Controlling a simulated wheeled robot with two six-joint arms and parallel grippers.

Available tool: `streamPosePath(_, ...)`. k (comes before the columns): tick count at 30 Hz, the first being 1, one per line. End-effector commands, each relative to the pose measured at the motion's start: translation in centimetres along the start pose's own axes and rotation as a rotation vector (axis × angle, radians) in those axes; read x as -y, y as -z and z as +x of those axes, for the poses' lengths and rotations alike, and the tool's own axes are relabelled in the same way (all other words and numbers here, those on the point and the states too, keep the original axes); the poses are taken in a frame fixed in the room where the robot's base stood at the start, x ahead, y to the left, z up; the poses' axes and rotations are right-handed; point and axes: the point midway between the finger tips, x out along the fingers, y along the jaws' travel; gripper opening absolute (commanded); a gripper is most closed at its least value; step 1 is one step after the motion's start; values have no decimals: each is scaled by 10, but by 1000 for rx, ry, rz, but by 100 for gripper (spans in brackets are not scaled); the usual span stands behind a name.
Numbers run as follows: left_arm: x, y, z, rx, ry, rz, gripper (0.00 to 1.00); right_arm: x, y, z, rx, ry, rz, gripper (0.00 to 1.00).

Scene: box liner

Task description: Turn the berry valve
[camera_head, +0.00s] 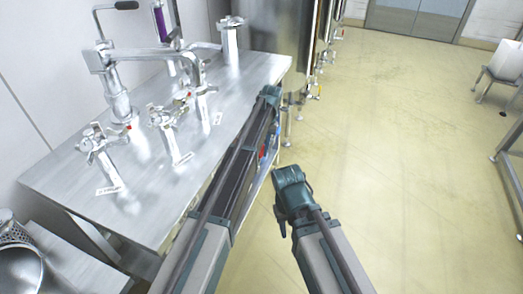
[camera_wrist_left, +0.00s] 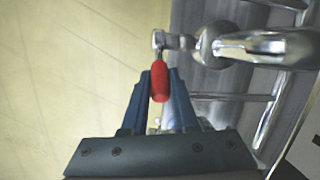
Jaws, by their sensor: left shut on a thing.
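In the left wrist view, a red valve handle (camera_wrist_left: 160,82) hangs from a metal fitting on a shiny pipe (camera_wrist_left: 265,48). My left gripper (camera_wrist_left: 160,88) has its two blue fingers on either side of the handle and is shut on it. In the head view, my left gripper (camera_head: 271,93) is at the right end of the steel table, beside the tanks, and the handle it holds is hidden there. My right gripper (camera_head: 289,180) hangs lower over the floor, apart from any valve; its fingers are too unclear to judge. I cannot read which valve is the berry one.
A steel table (camera_head: 60,180) holds several metal taps with small labels and a purple tube (camera_head: 160,25). Steel tanks (camera_head: 270,28) with small valves line up behind it. A metal pot (camera_head: 20,270) is at lower left.

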Motion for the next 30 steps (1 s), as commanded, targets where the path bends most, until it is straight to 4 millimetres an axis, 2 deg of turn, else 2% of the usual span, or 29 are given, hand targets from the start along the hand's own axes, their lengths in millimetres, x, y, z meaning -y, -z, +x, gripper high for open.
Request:
streamPosePath(8, 0, -1, 0, 1, -1, 0, 0, 0, 0, 0, 0, 0, 0, 40)
streamPosePath(9, 0, -1, 0, 1, -1, 0, 35, 0, 0, 0, 0, 0, 0, 40)
streamPosePath(13, 0, -1, 0, 0, -1, 0, 57, 0, 0, 0, 0, 0, 0, 40)
streamPosePath(23, 0, 0, -1, 0, 0, 0, 57, 0, 0, -1, 0, 0, 0, 40)
streamPosePath(30, 0, -1, -14, -1, 0, 0, 57, -1, -1, -14, 0, 0, 0, 40)
